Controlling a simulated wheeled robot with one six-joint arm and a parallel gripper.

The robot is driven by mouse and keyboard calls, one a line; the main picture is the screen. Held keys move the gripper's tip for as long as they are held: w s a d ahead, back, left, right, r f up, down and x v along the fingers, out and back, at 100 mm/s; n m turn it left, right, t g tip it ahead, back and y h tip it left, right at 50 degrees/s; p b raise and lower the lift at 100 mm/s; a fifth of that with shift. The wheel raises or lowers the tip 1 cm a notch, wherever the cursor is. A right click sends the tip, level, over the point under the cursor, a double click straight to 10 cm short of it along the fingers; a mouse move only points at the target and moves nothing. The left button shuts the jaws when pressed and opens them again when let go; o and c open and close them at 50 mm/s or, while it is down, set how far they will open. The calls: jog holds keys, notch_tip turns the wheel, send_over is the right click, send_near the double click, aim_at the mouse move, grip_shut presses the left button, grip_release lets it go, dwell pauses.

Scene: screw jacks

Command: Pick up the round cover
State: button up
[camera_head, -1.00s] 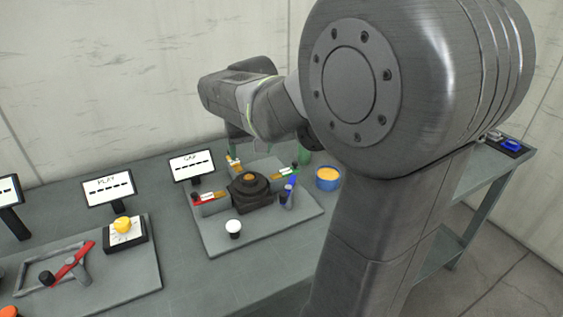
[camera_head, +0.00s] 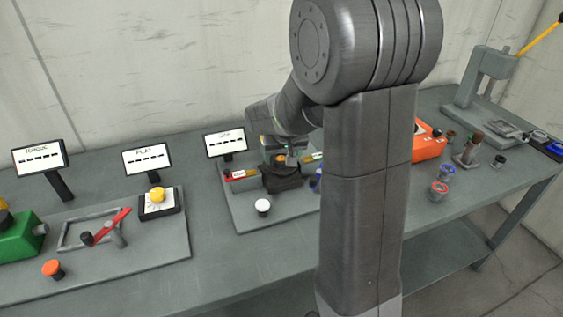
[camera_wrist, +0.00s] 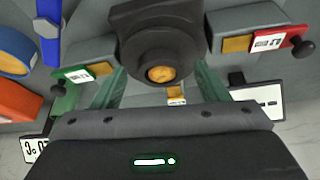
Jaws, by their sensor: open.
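A dark round piece with an orange centre (camera_wrist: 160,50) sits on the fixture in the wrist view. It appears to be the round cover. In the head view it is the black block (camera_head: 284,180) on the grey plate (camera_head: 245,218), partly hidden by my arm. My gripper (camera_wrist: 160,76) is open, its two greenish fingers on either side of the piece's near edge with a gap between them. In the head view my gripper (camera_head: 286,154) is just above the block. I cannot tell whether the fingers touch it.
Red-tipped (camera_wrist: 285,40) and green-tipped (camera_wrist: 75,75) clamp-like arms with dark knobs flank the piece. A blue bar (camera_wrist: 47,30) and a blue ring (camera_wrist: 15,48) lie at left. A white knob (camera_head: 262,206) stands on the plate's front. A small display (camera_head: 226,142) stands behind.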

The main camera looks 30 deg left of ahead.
jog(key=shift+w+a+f, duration=0.15)
jog(key=shift+f, duration=0.4)
jog(key=c, duration=1.3)
jog(key=shift+r, duration=0.15)
jog(key=shift+c, duration=0.3)
